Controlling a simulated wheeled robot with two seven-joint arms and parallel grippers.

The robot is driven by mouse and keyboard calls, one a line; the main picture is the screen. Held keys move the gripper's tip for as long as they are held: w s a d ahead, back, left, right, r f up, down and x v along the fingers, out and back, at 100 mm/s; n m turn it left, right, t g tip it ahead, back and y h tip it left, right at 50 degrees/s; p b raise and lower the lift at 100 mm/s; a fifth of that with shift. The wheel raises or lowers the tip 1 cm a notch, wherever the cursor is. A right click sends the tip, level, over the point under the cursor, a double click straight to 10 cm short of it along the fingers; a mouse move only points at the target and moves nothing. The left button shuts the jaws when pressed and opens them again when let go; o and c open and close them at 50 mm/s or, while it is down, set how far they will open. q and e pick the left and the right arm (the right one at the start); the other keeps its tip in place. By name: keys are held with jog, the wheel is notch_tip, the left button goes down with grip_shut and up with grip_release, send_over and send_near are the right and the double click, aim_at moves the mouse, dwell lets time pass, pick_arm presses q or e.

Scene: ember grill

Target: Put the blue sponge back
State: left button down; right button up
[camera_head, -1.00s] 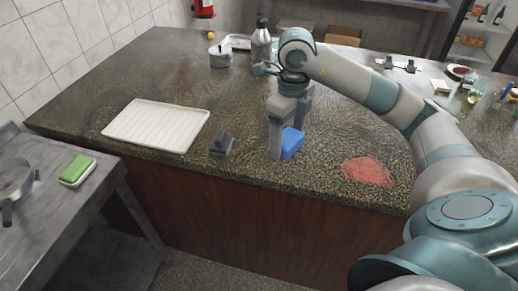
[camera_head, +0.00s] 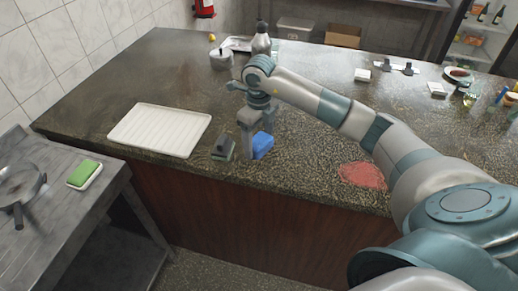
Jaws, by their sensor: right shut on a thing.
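The blue sponge (camera_head: 263,146) is low over or on the stone counter near its front edge; I cannot tell whether it touches the top. My right gripper (camera_head: 249,150) points down and is shut on the sponge, with a finger covering its left side. A small dark grey block-like thing (camera_head: 222,150) stands on the counter just left of the gripper. A green sponge (camera_head: 84,172) lies on a small white dish on the steel table at the left. My left gripper is not in view.
A white ribbed tray (camera_head: 160,128) lies on the counter to the left. A red patch (camera_head: 363,175) is on the counter to the right. A pot (camera_head: 221,58) and a metal bottle (camera_head: 261,40) stand at the back. A pan (camera_head: 18,186) sits on the steel table.

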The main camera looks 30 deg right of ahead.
jog(key=shift+f+p, duration=0.5)
jog(key=shift+p, duration=0.05)
jog(key=shift+f+p, duration=0.55)
jog(key=shift+f, duration=0.95)
jog(key=shift+f, duration=0.2)
jog(key=o, duration=0.9)
jog(key=shift+r, duration=0.1)
jog(key=shift+o, duration=0.2)
